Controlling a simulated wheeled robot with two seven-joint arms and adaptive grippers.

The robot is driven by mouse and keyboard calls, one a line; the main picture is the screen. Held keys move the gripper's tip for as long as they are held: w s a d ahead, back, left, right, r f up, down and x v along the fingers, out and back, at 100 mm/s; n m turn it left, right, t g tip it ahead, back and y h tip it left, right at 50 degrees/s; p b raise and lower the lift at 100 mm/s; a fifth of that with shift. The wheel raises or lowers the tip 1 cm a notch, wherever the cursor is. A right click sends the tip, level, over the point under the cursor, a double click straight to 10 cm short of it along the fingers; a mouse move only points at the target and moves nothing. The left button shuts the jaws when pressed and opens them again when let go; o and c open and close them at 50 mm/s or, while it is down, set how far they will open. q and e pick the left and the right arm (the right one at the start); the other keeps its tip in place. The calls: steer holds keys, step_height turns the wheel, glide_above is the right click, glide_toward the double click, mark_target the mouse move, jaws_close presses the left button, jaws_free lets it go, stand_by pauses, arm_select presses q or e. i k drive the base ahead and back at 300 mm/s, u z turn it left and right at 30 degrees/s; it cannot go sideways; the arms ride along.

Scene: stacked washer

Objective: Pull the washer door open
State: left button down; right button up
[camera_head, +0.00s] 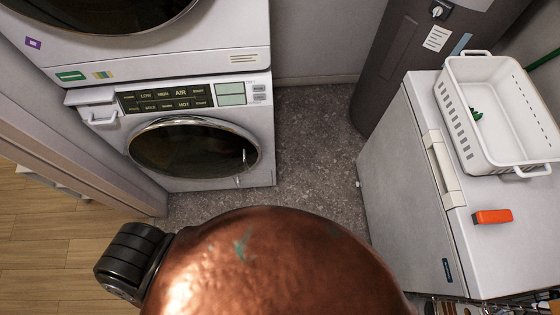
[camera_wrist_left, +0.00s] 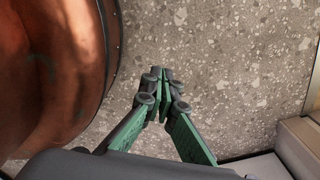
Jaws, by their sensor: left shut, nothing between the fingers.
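The lower washer (camera_head: 225,180) stands at the back left, with its round dark glass door (camera_head: 190,148) in a chrome ring. The door looks shut against the front. A small chrome handle (camera_head: 245,160) shows at the door's right edge. My left gripper (camera_wrist_left: 165,78) shows only in the left wrist view. Its green-padded fingers are shut with nothing between them, over bare speckled floor. The washer is not in that view, so the distance from gripper to door cannot be told. My right gripper is in neither view.
A second machine (camera_head: 150,55) is stacked on the washer. A white chest (camera_head: 400,165) at the right bears a white basket (camera_head: 500,75) and an orange object (camera_head: 492,216). A grey cylinder (camera_head: 400,65) stands behind it. Speckled floor (camera_head: 310,150) before the washer is clear.

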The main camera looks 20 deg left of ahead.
mark_target(184, 147)
steer(key=z, duration=1.35)
steer(key=k, duration=1.15)
steer(key=u, duration=2.05)
